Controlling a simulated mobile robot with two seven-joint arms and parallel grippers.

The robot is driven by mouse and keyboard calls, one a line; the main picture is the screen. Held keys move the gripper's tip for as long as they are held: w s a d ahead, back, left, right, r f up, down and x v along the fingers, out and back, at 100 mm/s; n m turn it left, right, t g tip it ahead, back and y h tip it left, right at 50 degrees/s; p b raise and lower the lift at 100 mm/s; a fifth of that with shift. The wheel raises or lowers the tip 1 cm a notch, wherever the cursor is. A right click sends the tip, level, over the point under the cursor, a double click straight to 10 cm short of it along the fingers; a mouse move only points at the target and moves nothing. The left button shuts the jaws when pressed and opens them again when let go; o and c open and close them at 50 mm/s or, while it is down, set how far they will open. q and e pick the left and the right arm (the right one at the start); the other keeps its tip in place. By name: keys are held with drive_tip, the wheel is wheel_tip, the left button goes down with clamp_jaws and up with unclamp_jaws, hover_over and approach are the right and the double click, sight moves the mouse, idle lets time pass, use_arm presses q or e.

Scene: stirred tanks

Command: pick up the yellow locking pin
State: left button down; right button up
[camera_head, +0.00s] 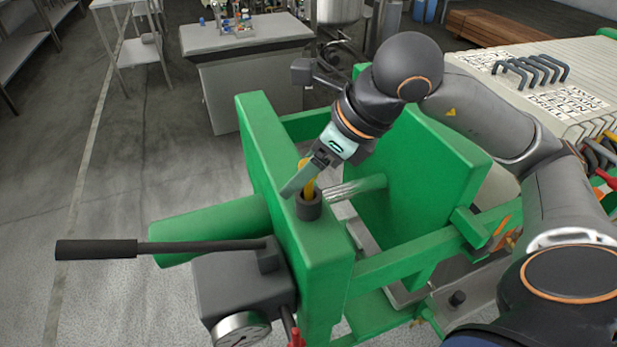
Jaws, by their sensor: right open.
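The yellow locking pin (308,186) stands in a dark round socket (309,207) on top of the green press frame (325,262). Only a short part of its yellow shaft shows. My right gripper (299,180) comes down from the upper right and is right at the pin, with its fingers beside or around it. The fingers are open. They cover part of the pin, and I cannot tell whether they touch it. My left gripper is not in view.
A black-handled lever (140,248) sticks out left from a grey pump block with a round gauge (240,333). A filter press with black handles (530,72) stands at the right. A grey table (235,37) stands behind. The floor at left is clear.

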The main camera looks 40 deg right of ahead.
drive_tip(key=shift+x, duration=0.75)
drive_tip(key=shift+c, duration=0.3)
clamp_jaws()
